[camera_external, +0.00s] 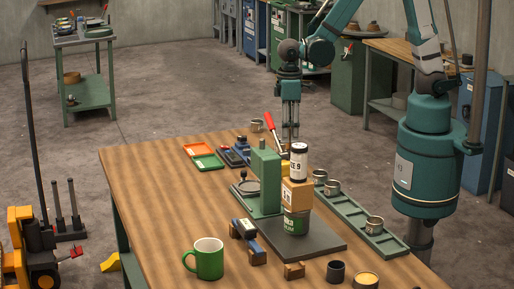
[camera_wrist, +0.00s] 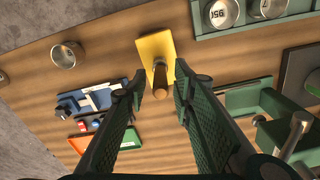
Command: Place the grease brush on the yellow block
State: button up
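The yellow block (camera_wrist: 151,46) lies flat on the table in the wrist view. A brown wooden handle (camera_wrist: 160,76), which looks like the grease brush, rises from over the block towards the camera. Its round end is between my fingers. Its lower end is hidden, so I cannot tell whether it touches the block. My gripper (camera_wrist: 160,84) is open, with a gap on each side of the handle. In the external view, my gripper (camera_external: 290,140) points down behind the green stand (camera_external: 265,178).
A white-and-black can (camera_external: 298,162) on an orange block (camera_external: 296,194) and a green can (camera_external: 295,222) stands close by. A green tray with cans (camera_external: 386,242) lies to the right. A red handle (camera_external: 270,123) sticks up left of my gripper. A green mug (camera_external: 207,258) stands in front.

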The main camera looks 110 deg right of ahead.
jog(key=shift+r, duration=5.75)
jog(key=s+a+r+n+t, duration=0.3)
jog(key=s+a+r+t, duration=0.4)
jog(key=s+a+r, duration=0.4)
jog(key=shift+s+a+r, duration=0.3)
jog(key=shift+s+a, duration=0.6)
jog(key=shift+a, duration=0.15)
jog(key=shift+f, duration=0.1)
notch_tip(320, 180, down, 11)
jog(key=b, duration=1.1)
jog(key=shift+f, duration=0.15)
